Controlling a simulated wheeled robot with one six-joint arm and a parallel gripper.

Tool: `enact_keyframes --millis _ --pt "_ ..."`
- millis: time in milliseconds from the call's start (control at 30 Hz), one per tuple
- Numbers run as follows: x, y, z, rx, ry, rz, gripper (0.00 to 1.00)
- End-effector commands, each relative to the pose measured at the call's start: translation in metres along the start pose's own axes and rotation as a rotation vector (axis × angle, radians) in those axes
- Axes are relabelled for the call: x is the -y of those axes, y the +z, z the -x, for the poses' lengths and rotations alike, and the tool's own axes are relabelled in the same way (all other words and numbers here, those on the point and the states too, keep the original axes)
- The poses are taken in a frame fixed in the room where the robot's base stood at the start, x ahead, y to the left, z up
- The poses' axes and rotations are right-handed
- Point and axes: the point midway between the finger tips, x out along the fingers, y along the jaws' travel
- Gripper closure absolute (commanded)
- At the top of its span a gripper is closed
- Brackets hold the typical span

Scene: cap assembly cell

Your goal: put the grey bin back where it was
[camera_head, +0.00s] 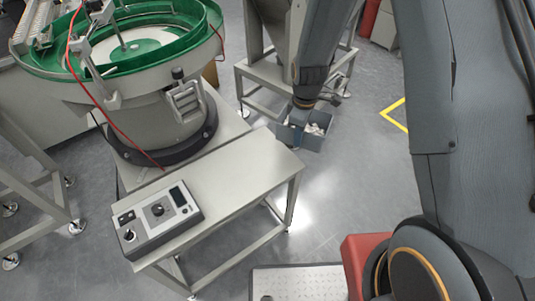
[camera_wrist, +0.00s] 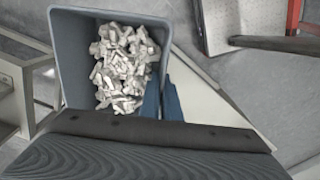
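The grey bin (camera_head: 316,143) hangs or stands just beyond the far right corner of the bench in the head view, below the hopper frame. It holds a heap of white parts. In the wrist view the bin (camera_wrist: 75,60) fills the upper left, upright. My gripper (camera_head: 298,117) is at its left rim in the head view. In the wrist view my gripper's blue fingers (camera_wrist: 162,98) straddle the bin's right wall, one inside and one outside, closed on it. The bin's underside is hidden, so I cannot tell whether it touches anything.
The metal bench (camera_head: 232,195) carries a control box (camera_head: 160,218). A green-rimmed bowl feeder (camera_head: 140,50) stands behind it. The hopper's frame (camera_head: 262,75) rises behind the bin. A tread-plate platform (camera_head: 300,283) lies at the front. Floor right of the bin is clear, with yellow marking (camera_head: 393,113).

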Motion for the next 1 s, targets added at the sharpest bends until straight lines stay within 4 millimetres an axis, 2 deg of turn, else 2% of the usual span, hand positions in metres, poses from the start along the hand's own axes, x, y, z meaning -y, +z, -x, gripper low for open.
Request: enact_keyframes --millis 300,500,733,1000 --pt "0.008 -0.041 -0.004 -0.011 0.01 0.612 1.0" --pt "0.013 -0.058 -0.006 -0.015 0.016 0.896 1.0" --pt "0.016 -0.066 -0.011 -0.015 0.018 1.026 1.0" --pt "0.018 -0.065 -0.049 -0.015 0.016 1.031 1.0"
